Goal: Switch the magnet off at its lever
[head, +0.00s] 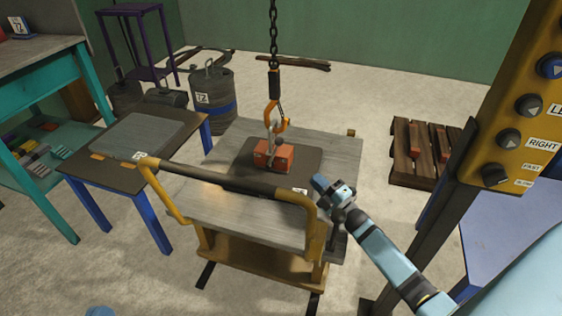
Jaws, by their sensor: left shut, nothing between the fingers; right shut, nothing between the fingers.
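The red magnet (279,156) sits on a dark plate (239,160) on the cart. An orange hook (274,117) hangs above it on a chain, and a grey shackle or bar joins them. I cannot clearly tell the lever apart from these small grey parts. My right gripper (319,183) is shut and empty, to the right of and nearer than the magnet, beside the right end of the cart's handle. It is apart from the magnet in the picture. Of my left gripper (100,311), only a blue tip shows at the bottom left edge, far from the magnet.
The cart's yellow and black handle (235,183) crosses in front of the magnet. A yellow control panel (515,100) stands at the right. A blue-legged table (90,172) with a grey plate stands left, with drums (211,90) behind. A wooden pallet (408,165) lies right.

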